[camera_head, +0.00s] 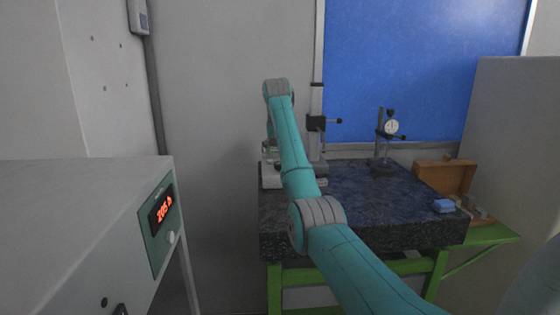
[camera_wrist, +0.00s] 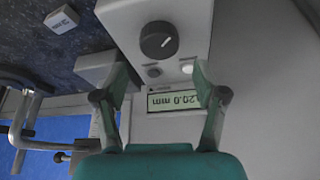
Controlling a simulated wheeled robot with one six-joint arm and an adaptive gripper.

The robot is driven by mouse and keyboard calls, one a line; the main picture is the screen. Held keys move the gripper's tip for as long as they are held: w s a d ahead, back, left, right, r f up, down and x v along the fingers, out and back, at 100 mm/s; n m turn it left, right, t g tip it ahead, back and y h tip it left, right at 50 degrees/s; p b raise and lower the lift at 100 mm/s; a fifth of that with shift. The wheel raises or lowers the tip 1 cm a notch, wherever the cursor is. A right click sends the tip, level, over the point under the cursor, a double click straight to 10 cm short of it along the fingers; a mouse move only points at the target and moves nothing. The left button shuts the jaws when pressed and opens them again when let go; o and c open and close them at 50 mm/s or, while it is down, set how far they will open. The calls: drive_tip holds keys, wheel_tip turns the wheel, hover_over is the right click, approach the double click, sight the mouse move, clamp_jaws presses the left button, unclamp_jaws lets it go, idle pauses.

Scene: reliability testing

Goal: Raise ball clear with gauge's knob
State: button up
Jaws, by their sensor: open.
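Nothing is between the fingers. In the head view my arm hides much of the gauge. I cannot make out the ball for certain.
A small marked block (camera_wrist: 62,19) lies on the dark granite table (camera_head: 350,205). A dial indicator on a stand (camera_head: 391,127), an open wooden box (camera_head: 445,177) and a blue item (camera_head: 443,206) are farther right. A cabinet with a red display (camera_head: 162,208) stands at left.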

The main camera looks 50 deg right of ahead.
wheel_tip(320, 180, up, 6)
drive_tip(key=shift+r, duration=0.15)
idle(0.7)
